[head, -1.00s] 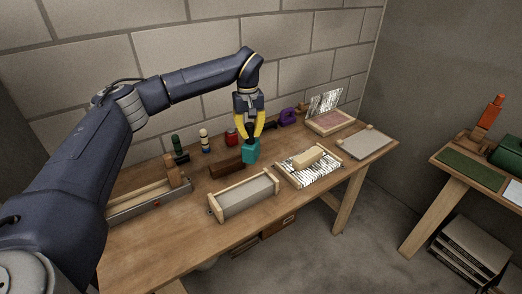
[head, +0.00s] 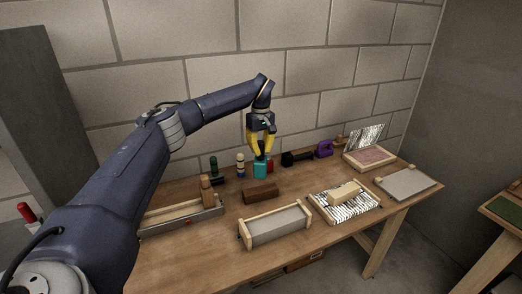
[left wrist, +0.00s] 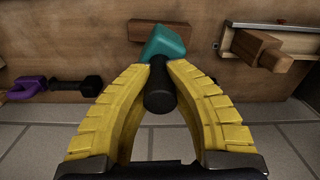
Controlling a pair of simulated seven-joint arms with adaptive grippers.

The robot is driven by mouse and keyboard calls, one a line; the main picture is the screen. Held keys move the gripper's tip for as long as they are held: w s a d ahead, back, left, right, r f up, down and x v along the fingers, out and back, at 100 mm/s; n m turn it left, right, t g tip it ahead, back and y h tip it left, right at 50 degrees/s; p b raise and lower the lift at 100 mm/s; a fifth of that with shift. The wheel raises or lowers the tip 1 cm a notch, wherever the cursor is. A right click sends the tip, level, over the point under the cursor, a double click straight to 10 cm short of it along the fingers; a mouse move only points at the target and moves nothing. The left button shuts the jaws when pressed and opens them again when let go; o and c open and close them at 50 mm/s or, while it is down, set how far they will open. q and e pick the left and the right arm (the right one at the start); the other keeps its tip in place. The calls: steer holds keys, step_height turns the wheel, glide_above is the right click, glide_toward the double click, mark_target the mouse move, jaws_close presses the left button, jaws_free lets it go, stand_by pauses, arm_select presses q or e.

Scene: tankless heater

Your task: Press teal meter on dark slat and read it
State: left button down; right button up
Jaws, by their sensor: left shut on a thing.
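The teal meter (head: 261,170) hangs under my left gripper (head: 260,151), which is shut on its black handle. In the left wrist view the teal meter (left wrist: 164,44) lies beyond the fingertips of my left gripper (left wrist: 159,72), with the black handle between the yellow fingers. The dark slat (head: 260,193) is a brown block lying on the table, just in front of the meter in the head view. The dark slat (left wrist: 136,29) is partly hidden behind the meter in the left wrist view. I cannot tell whether the meter touches anything. My right gripper is not in view.
The table (head: 208,254) also bears a pale roller frame (head: 275,224) in front, a striped tray (head: 328,206) at right and a wooden jig (head: 180,215) at left. A red jar (head: 270,162), small bottles and a purple tool (head: 324,149) stand along the back.

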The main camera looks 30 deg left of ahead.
mark_target(260, 166)
arm_select(q)
steer(key=shift+f, duration=3.4)
steer(key=shift+f, duration=0.7)
steer(key=shift+r, duration=0.15)
steer(key=shift+r, duration=3.4)
steer(key=shift+d, duration=0.1)
